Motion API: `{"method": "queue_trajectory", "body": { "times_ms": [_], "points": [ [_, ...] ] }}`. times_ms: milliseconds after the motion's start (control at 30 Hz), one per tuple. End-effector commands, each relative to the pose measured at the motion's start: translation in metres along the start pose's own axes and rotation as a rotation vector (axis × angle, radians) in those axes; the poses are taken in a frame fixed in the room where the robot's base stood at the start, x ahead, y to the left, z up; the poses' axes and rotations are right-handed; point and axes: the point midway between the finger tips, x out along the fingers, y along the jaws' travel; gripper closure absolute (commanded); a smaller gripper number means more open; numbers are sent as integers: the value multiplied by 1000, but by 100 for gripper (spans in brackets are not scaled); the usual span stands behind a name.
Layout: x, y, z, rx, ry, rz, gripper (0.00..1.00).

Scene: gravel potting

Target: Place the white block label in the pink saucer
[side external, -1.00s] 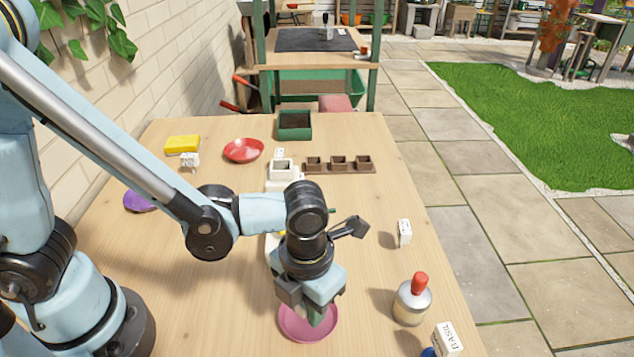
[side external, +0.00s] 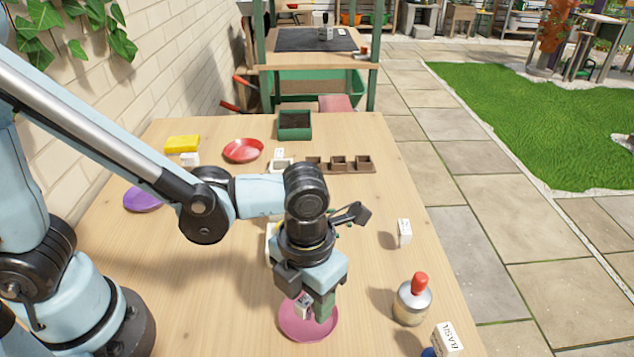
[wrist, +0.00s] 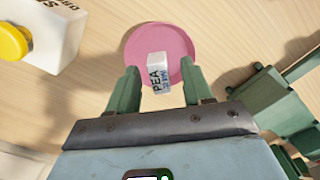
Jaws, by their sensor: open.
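The pink saucer (side external: 289,326) lies on the near part of the wooden table; it also shows in the wrist view (wrist: 137,42). A white block label (wrist: 156,70) with dark "PEA" lettering appears over the saucer's surface, between my fingers. In the side view this block (side external: 303,304) is partly hidden by my gripper (side external: 314,308). My gripper is just above the saucer, pointing down, and open in the wrist view (wrist: 159,68), with a gap on both sides of the block. I cannot tell exactly how the block's underside meets the saucer.
A bottle with a red top (side external: 412,300) and a white block (side external: 404,232) stand to the right. A "BASIL" block (side external: 447,338) is at the near right edge. A red saucer (side external: 243,150), yellow block (side external: 182,144), purple saucer (side external: 142,200) and brown pots (side external: 339,163) lie farther back.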

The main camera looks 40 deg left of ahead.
Motion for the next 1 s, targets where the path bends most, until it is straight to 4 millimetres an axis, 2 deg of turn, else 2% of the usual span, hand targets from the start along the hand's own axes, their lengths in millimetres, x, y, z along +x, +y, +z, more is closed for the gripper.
{"method": "queue_trajectory", "body": {
  "times_ms": [400,600,867,1000],
  "points": [
    [-59,0,0,0,0,0,50],
    [-82,0,0,0,0,0,50],
    [-96,2,0,-25,-4,-3,50],
    [-98,15,7,-223,-33,-29,50]
  ]
}}
